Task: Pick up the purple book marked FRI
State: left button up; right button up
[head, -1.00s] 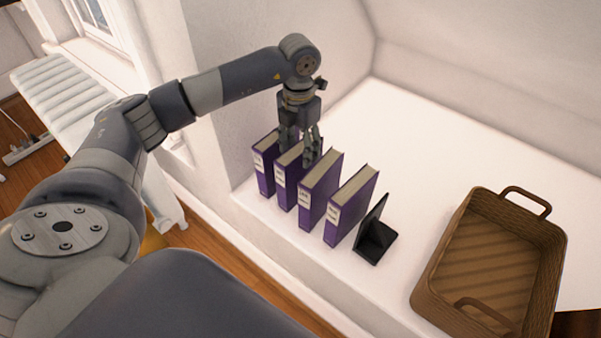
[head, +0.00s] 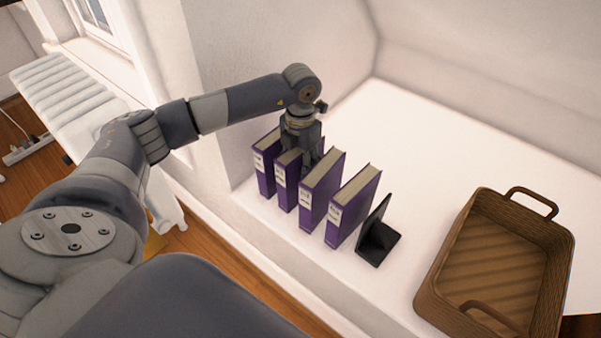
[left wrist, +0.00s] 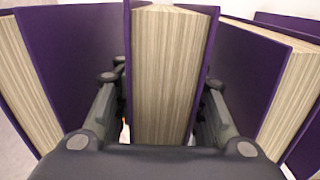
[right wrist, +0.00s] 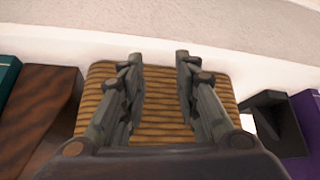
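Several purple books stand upright in a row on the white ledge. Their spine labels are too small to read surely, so I cannot tell which is marked FRI. My left gripper (head: 303,155) points down over the second book from the left (head: 285,190). In the left wrist view this book (left wrist: 165,75) stands between the two fingers of the left gripper (left wrist: 165,95), one on each side; they look open, with no clear grip. The fingertips are partly hidden between the books. My right gripper (right wrist: 160,70) is open and empty in the right wrist view, and outside the head view.
A black bookend (head: 377,243) stands right of the row. A brown wicker basket (head: 432,275) with handles is further right. In the right wrist view, a dark wooden object (right wrist: 45,110) and a teal one (right wrist: 8,80) lie left. The ledge behind the books is clear.

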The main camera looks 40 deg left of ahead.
pick_arm(q)
grip_shut()
jog(key=shift+r, duration=0.1)
